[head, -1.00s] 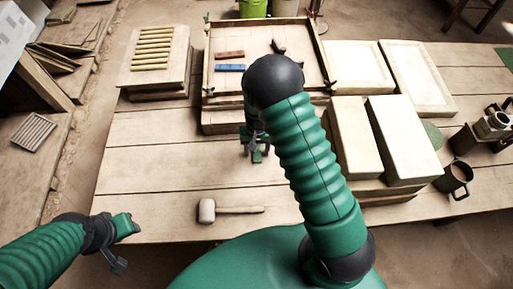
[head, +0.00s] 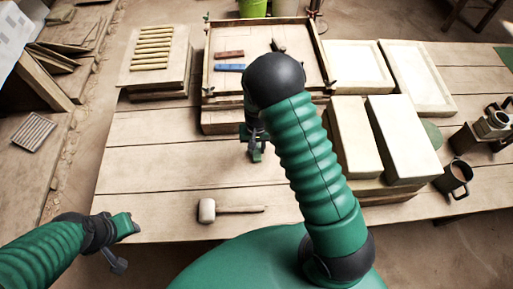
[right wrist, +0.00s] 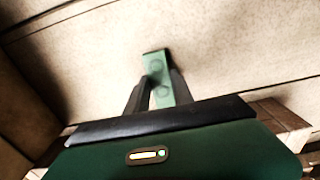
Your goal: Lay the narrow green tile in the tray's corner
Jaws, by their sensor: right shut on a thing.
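The narrow green tile (right wrist: 158,78) is between the two dark fingers of my right gripper (right wrist: 156,88), which is shut on it. Its far end sticks out past the fingertips. In the head view the right gripper (head: 255,150) hangs over the table in front of the tray, partly hidden by my forearm. The shallow wooden tray (head: 207,62) stands at the back centre. A red-brown tile (head: 229,54) and a blue tile (head: 229,68) lie inside it. My left gripper (head: 126,243) is at the lower left, by the table's front edge; its finger gap is unclear.
A mallet (head: 232,208) lies near the table's front edge. A rack of yellowish strips (head: 152,47) stands left of the tray. Pale blocks (head: 400,140) and a dark mug (head: 455,178) are on the right.

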